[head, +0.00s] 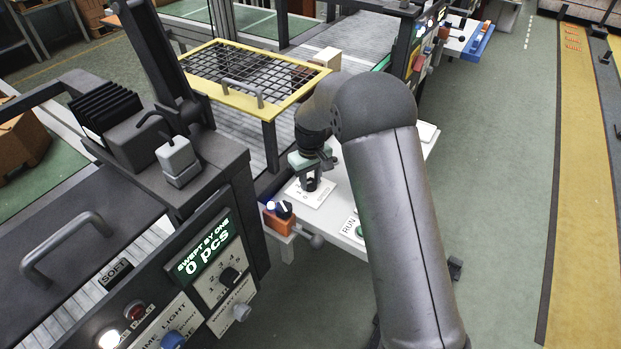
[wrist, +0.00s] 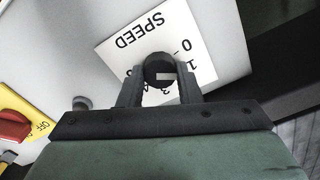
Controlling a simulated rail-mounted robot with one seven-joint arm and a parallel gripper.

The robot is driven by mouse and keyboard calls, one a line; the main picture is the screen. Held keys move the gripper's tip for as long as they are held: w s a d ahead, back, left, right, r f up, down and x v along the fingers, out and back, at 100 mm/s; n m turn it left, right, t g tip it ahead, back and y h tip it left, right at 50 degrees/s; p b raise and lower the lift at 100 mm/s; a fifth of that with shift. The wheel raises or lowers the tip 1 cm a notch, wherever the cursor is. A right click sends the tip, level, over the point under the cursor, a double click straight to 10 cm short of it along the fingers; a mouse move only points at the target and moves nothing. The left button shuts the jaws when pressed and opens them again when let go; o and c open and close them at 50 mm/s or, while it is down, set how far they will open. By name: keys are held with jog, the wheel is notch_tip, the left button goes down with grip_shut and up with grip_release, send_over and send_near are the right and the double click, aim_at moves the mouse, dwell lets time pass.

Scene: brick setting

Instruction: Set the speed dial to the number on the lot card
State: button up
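The speed dial is a round black knob (wrist: 158,68) with a white mark, on a white plate (wrist: 122,42) printed SPEED and with digits. 0 and 1 are readable in the wrist view; others are partly hidden by the knob and my fingers. My gripper (wrist: 158,82) has one finger on each side of the knob, both seeming to touch it. In the head view my gripper (head: 313,182) is down at the dial plate (head: 312,196) on the white panel. Which number the mark points to is not clear. I cannot make out a lot card in either view.
A red OFF switch on yellow (wrist: 14,126) is at the left of the wrist view. In the head view, a RUN label (head: 349,226) is nearby. A dark console (head: 215,250) with another dial and a "0 pcs" display stands left; a yellow-framed mesh guard (head: 250,75) stands behind.

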aim_at(311, 182)
jog(key=shift+m, duration=0.3)
jog(key=m+b, duration=0.1)
jog(key=m, duration=0.1)
jog(key=shift+m, duration=0.4)
jog(key=shift+m+b, duration=0.55)
jog(key=shift+m, duration=1.65)
jog(key=o, duration=1)
jog(key=shift+c, duration=0.2)
jog(key=shift+r, duration=0.1)
notch_tip(311, 182, up, 17)
jog(key=shift+r+b, duration=0.15)
jog(key=shift+b, duration=0.15)
